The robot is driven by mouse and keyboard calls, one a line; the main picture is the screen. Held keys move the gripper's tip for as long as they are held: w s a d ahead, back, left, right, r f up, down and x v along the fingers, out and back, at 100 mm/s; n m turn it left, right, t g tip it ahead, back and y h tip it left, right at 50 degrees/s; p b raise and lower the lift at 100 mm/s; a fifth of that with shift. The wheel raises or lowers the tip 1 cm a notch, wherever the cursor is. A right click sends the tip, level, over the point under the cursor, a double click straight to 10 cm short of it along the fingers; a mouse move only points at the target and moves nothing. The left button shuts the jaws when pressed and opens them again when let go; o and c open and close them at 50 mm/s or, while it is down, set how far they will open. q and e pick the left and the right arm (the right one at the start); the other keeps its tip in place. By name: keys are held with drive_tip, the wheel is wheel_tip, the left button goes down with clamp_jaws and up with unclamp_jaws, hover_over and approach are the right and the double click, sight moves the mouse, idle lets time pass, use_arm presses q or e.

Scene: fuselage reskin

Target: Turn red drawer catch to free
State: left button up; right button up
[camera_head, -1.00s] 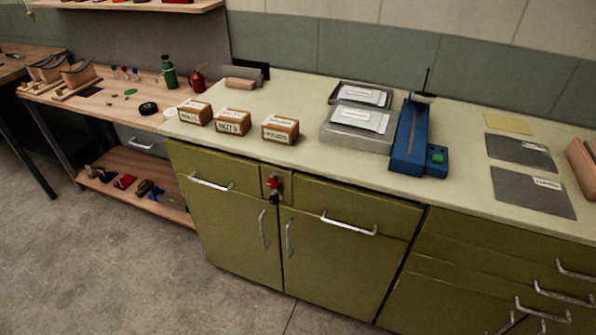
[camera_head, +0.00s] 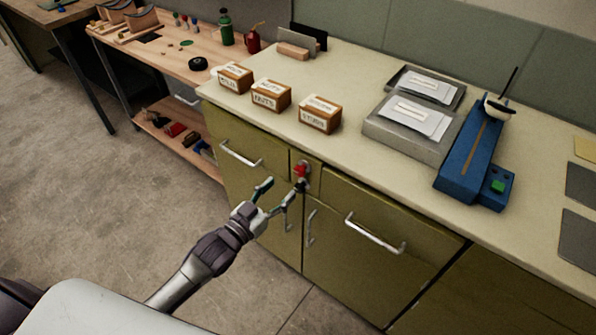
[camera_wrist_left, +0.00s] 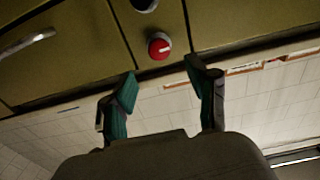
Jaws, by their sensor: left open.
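The red drawer catch (camera_head: 301,171) is a small round knob on the narrow olive panel between two drawers of the green cabinet. My left gripper (camera_head: 277,196) is open and empty, just in front of the cabinet, a little below and left of the catch. In the left wrist view its two fingers (camera_wrist_left: 164,88) stand apart, with the catch seen beyond and between the tips. My right gripper is not in view.
Silver handles flank the catch: a drawer handle (camera_head: 240,153) on the left and another (camera_head: 374,235) on the right. Labelled boxes (camera_head: 271,96), grey trays (camera_head: 410,132) and a blue device (camera_head: 474,160) stand on the counter (camera_head: 345,75). The floor in front is clear.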

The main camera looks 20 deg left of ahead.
sight(298, 172)
use_arm(q)
drive_tip(key=x, duration=0.7)
drive_tip(key=shift+w+d+f, duration=0.1)
drive_tip(key=shift+w+d, duration=0.05)
drive_tip(key=shift+w, duration=0.2)
clamp_jaws()
